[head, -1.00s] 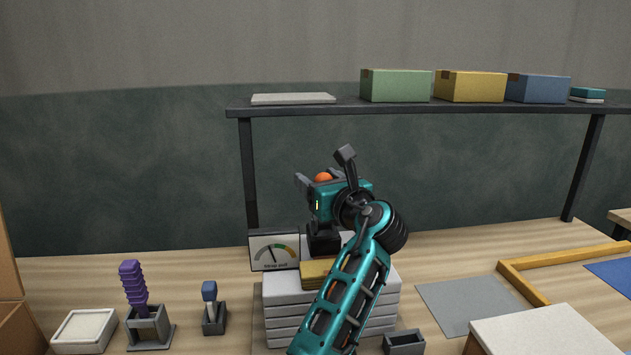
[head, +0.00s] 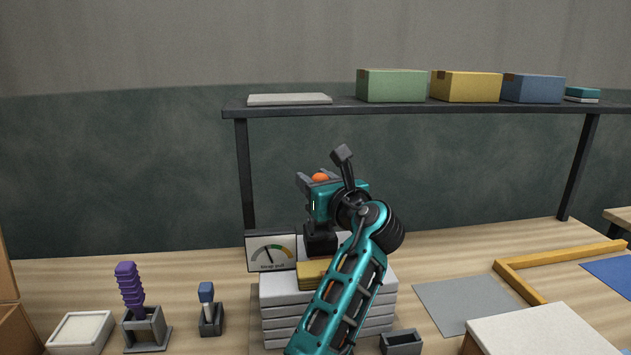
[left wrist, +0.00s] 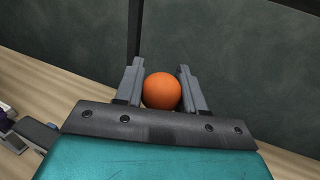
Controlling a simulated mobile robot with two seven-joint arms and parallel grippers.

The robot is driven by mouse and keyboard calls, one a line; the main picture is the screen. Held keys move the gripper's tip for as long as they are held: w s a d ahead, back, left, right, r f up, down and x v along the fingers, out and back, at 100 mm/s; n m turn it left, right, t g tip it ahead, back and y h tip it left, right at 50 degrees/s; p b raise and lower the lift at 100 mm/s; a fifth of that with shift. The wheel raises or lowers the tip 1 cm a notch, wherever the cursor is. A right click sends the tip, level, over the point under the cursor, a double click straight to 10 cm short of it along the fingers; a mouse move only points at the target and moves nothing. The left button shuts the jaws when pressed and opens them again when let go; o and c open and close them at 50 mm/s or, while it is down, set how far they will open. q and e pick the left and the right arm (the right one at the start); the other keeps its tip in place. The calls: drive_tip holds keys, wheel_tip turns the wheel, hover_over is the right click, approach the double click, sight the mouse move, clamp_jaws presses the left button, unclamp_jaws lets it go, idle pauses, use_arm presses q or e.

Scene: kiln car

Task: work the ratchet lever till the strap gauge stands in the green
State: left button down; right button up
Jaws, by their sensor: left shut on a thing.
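An orange ball knob (head: 320,178), apparently the top of the ratchet lever, sits between the fingers of my left gripper (head: 318,180). The left wrist view also shows the orange knob (left wrist: 162,91) with the grey fingers of my left gripper (left wrist: 161,88) closed on either side. The lever's shaft is hidden behind my gripper. A black ratchet housing (head: 320,239) stands below, on a white stack (head: 283,311) with a yellow strap (head: 311,272). The strap gauge (head: 270,251) stands left of it; its needle leans slightly left of upright, left of the green band. My right gripper is out of view.
A purple-handled tool (head: 131,287) and a blue-topped lever (head: 207,293) stand in holders at the left, beside a white tray (head: 80,331). A dark shelf (head: 400,108) with boxes spans the back. A grey mat (head: 465,303) lies bare at the right.

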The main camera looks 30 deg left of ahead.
use_arm(q)
drive_tip(key=shift+s, duration=0.1)
drive_tip(key=shift+s+d+y, duration=0.15)
drive_tip(key=shift+s+y, duration=0.05)
drive_tip(key=shift+y, duration=0.2)
drive_tip(key=shift+s+d+n+t+y+b, duration=0.3)
drive_tip(key=shift+s+t+y+b, duration=0.1)
drive_tip(key=shift+t+y, duration=0.15)
drive_tip(key=shift+s+d+f+n+t+y+b, duration=0.15)
drive_tip(key=shift+s+d+n+t+y+b, duration=0.3)
drive_tip(key=shift+y+b, duration=0.55)
drive_tip(key=shift+s+y+b, duration=0.15)
drive_tip(key=shift+y+b, duration=0.1)
drive_tip(key=shift+b, duration=0.35)
drive_tip(key=shift+s+d+n+b, duration=0.15)
drive_tip(key=shift+n+b, duration=0.1)
drive_tip(key=shift+b, duration=0.1)
drive_tip(key=shift+s+d+n+y+b, duration=0.15)
drive_tip(key=shift+n+y+b, duration=0.15)
drive_tip(key=shift+y+b, duration=0.2)
drive_tip(key=shift+s, duration=0.1)
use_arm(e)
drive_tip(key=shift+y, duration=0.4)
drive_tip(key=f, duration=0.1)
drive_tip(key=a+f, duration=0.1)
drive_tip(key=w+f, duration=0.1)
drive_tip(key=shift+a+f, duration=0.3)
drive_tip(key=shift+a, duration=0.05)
